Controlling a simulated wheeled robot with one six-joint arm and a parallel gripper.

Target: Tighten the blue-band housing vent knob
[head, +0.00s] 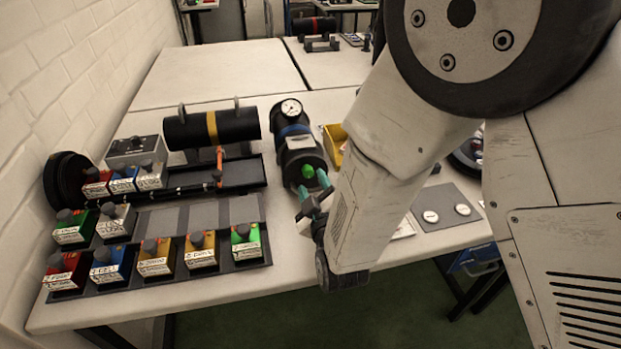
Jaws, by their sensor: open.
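The blue-band housing (294,131) is a dark cylinder lying on the table, with a blue band and a round white-faced gauge (291,108) at its far end. A green knob (308,171), which looks like the vent knob, sits at its near end. My gripper (314,189) is open just in front of the green knob, its teal fingertips spread and pointing toward it. Nothing shows between the fingers. I cannot tell whether a fingertip touches the knob or housing. My arm covers the area to the right.
A yellow-band cylinder (212,128) rests to the left behind a dark tray (243,172). Several coloured knobbed boxes stand at front left. A yellow bin (333,144) is right of the housing, partly behind my arm. A grey mat (447,207) holds white discs.

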